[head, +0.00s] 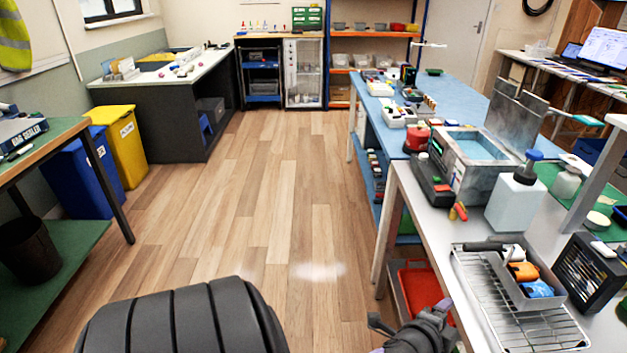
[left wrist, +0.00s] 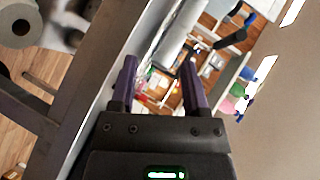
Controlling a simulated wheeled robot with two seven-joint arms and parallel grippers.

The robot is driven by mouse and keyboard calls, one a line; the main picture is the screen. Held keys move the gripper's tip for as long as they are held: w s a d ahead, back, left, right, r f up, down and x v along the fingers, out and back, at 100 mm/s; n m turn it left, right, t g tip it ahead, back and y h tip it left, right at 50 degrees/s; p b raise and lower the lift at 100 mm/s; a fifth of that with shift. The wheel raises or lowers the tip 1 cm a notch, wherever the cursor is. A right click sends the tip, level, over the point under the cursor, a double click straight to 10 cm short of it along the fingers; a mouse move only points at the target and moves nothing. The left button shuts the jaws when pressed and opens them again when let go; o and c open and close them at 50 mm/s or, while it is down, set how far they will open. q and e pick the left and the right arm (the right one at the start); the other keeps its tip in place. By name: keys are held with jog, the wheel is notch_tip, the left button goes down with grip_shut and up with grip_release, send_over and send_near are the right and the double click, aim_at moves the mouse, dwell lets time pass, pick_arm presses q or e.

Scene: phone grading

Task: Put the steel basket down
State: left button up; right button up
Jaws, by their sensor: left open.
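The steel basket (head: 503,276) is a grey metal box with a dark handle along its top. It stands at the right of the head view, on a wire rack on the light grey bench. It holds an orange item (head: 523,270) and a blue item (head: 538,288). My left gripper (head: 424,325) is at the bottom of the head view, left of the rack and apart from the basket. In the left wrist view its two purple fingers (left wrist: 158,68) are spread, with nothing held between them. My right gripper is not in view.
The wire rack (head: 488,299) lies near the bench's left edge. A white bottle (head: 513,203), a steel tank (head: 470,160) and a dark slotted box (head: 588,272) stand around it. A red bin (head: 420,288) is below the bench. The wooden floor (head: 270,190) is clear at left.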

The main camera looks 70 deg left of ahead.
pick_arm(q)
jog(key=s+d+f+n+g+h, duration=0.2)
jog(key=s+f+g, duration=0.1)
jog(key=s+f, duration=0.55)
jog(key=s+d+f+n+g+h, duration=0.1)
jog(key=s+d+f+g, duration=0.2)
jog(key=s+f, duration=0.55)
jog(key=s+d+f+n+g, duration=0.1)
jog(key=s+f, duration=0.4)
jog(key=s, duration=0.6)
jog(key=s+d+f+n+g+h, duration=0.1)
jog(key=s+f+n+g, duration=0.3)
jog(key=s, duration=0.8)
notch_tip(320, 180, down, 2)
jog(key=shift+f+n+g, duration=0.2)
jog(key=shift+n+g, duration=0.1)
jog(key=shift+g, duration=0.7)
